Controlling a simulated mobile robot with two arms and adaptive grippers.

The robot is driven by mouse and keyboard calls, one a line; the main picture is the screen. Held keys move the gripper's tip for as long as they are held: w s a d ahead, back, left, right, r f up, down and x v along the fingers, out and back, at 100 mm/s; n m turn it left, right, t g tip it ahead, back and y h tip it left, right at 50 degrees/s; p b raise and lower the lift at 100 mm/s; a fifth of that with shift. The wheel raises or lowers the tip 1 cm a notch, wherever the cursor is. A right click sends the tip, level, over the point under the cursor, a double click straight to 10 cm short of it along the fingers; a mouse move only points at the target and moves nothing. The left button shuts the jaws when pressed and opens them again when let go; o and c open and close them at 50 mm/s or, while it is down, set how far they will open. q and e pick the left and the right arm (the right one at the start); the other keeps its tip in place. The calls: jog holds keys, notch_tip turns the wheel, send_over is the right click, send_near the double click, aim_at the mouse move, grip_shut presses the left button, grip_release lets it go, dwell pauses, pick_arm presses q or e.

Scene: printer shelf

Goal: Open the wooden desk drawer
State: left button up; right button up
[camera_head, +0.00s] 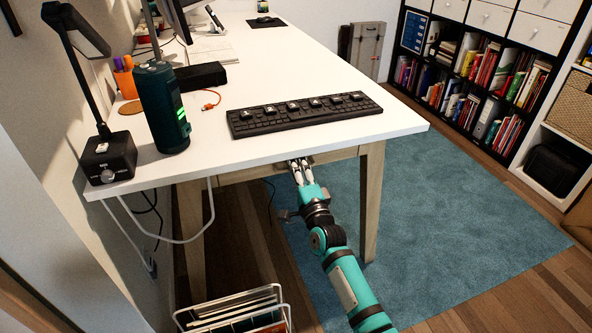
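The white-topped desk (270,152) has a light wooden front strip (250,173) under its near edge, which I take to be the drawer front. The tabletop overhangs it, so only a thin band shows and it looks closed. My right gripper (300,169) is at this front, just under the tabletop edge, its two pale fingers pointing at the wood. A small greyish part, perhaps a handle, shows at the fingertips. The fingers lie close together, and whether they grip it is too small to tell. My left gripper is not in view.
On the desk are a keyboard (303,114), a dark green cylinder (160,107) and a black lamp (105,155). Wooden desk legs (371,200) flank my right arm. A wire rack (235,312) stands below. The blue rug (430,220) to the right is clear.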

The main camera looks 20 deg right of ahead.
jog(key=shift+w, duration=0.1)
grip_shut()
dwell(0.5)
